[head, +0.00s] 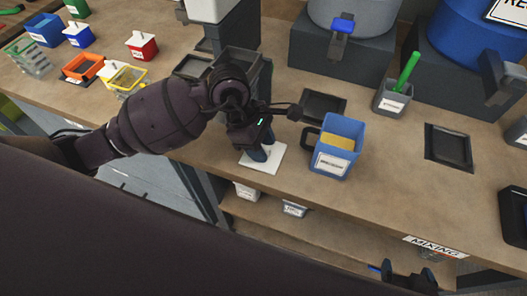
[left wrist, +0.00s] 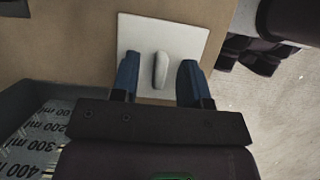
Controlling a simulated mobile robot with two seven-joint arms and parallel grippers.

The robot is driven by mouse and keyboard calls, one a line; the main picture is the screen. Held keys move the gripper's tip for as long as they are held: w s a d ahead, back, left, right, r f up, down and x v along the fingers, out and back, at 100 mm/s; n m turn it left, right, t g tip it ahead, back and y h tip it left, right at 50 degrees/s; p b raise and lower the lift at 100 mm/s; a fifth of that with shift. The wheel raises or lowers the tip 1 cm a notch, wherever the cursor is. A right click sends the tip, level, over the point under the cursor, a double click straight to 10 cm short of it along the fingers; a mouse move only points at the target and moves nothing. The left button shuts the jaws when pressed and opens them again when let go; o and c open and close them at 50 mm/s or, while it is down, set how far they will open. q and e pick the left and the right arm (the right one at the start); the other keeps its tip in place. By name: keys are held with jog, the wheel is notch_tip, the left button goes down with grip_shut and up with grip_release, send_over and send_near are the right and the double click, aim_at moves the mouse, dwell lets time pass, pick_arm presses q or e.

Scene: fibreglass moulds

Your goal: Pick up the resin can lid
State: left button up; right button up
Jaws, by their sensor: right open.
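The resin can lid, a white square plate (head: 271,165) with a raised handle, lies flat on the bench top near its front edge. It also shows in the left wrist view (left wrist: 194,42), with its white oblong handle upright in the middle. My left gripper (head: 262,153) points down over the lid. In the left wrist view its blue fingertips (left wrist: 158,68) are open on either side of the handle, with a gap on both sides. My right gripper (head: 407,271) is at the bottom right, low in front of the bench, open and empty.
A blue jug (head: 337,146) stands right of the lid. A grey container with millilitre marks (left wrist: 42,130) is close to my left gripper. Black trays (head: 448,147) and a grey cup with a green stick (head: 392,97) are further right. Small lidded tubs (head: 141,46) stand at left.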

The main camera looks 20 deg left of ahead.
pick_arm(q)
grip_shut()
jog(key=shift+r, duration=0.1)
